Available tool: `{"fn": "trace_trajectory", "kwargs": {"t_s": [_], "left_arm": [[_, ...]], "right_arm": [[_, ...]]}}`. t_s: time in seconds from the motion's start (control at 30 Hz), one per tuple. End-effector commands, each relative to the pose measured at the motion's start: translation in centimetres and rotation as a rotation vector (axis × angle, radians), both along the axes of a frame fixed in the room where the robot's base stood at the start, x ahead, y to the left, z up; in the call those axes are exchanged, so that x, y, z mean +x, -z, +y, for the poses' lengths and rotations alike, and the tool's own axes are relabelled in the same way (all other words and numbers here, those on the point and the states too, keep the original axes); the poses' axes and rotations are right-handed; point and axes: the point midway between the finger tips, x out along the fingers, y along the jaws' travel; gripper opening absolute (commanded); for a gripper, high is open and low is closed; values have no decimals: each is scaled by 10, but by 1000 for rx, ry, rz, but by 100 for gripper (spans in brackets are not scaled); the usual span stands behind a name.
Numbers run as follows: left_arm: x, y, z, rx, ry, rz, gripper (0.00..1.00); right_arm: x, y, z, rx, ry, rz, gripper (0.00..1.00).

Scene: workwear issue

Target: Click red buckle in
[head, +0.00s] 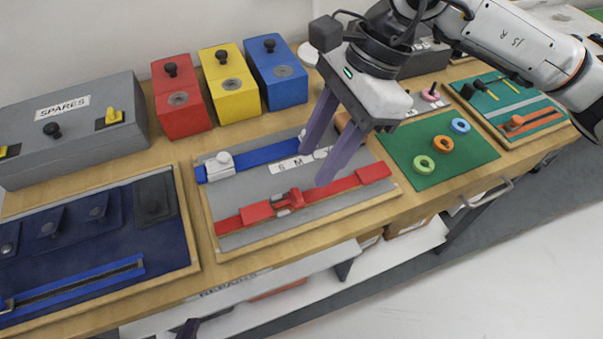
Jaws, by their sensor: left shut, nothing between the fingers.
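A red strap (228,224) with a red buckle runs along the front of a grey board (245,185). The buckle's wide left part (257,211) lies on the strap, and its smaller right part (290,199) is close beside it. I cannot tell whether the two parts are locked. My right gripper (314,167) is open and empty, fingers pointing down over the board between the blue and red straps; one fingertip is near the red strap, contact unclear. Only a dark fingertip of my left gripper (188,328) shows at the bottom edge, below the table front, shut and empty.
A blue strap with a white buckle (220,163) lies at the board's back. Red (180,98), yellow (230,84) and blue (276,72) boxes stand behind. A navy panel (70,230) is left; a green mat (400,150) with rings is right.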

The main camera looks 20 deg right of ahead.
Motion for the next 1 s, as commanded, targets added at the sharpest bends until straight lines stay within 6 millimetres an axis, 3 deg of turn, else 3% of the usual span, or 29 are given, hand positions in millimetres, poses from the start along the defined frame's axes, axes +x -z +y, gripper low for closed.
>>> {"fn": "trace_trajectory", "kwargs": {"t_s": [0.33,0.73,0.77,1.0], "left_arm": [[-1,-7,1,1,1,2,0],[2,-10,0,1,1,-4,0],[2,-10,0,0,1,-5,0],[5,-11,0,0,1,-10,0]], "right_arm": [[-1,52,23,3,-1,3,39],[-1,62,27,5,0,1,39],[-1,62,27,5,0,1,37],[-1,61,27,5,0,1,0]]}}
